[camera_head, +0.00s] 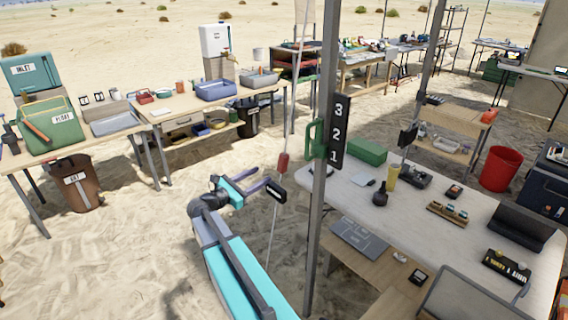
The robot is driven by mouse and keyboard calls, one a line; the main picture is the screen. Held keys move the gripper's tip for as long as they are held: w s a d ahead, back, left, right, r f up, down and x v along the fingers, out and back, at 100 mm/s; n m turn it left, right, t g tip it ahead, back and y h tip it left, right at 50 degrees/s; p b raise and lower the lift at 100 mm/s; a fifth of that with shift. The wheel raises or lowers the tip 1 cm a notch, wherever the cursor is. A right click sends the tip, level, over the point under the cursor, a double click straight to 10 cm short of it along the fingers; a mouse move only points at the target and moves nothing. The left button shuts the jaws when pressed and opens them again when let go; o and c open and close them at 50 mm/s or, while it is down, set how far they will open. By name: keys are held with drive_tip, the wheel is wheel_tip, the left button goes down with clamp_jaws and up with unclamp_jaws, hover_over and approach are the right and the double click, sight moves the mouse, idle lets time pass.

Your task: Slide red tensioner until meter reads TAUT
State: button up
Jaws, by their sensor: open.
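The red tensioner (283,162) is a small red cylinder on a thin slanted line beside the grey metal pole. A small dark meter (276,192) with a pale label sits lower on the same line; its lettering is too small to read. My gripper (262,178), with two purplish fingers, is open and empty. It points right toward the line, its fingertips left of and slightly below the tensioner and close to the meter's upper left. No contact with the tensioner shows. I cannot tell the exact depth gap.
The grey pole (324,175) stands just right of the line, with a green handle (316,139) and a black 3-2-1 plate (339,132). A white table (420,230) with small items fills the right. Open sand (130,270) lies to the left, before cluttered tables.

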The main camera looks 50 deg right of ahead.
sight(280, 164)
drive_tip(key=d+p, duration=0.4)
drive_tip(key=d, duration=0.9)
drive_tip(key=shift+d, duration=0.25)
drive_tip(key=shift+c, duration=0.2)
clamp_jaws()
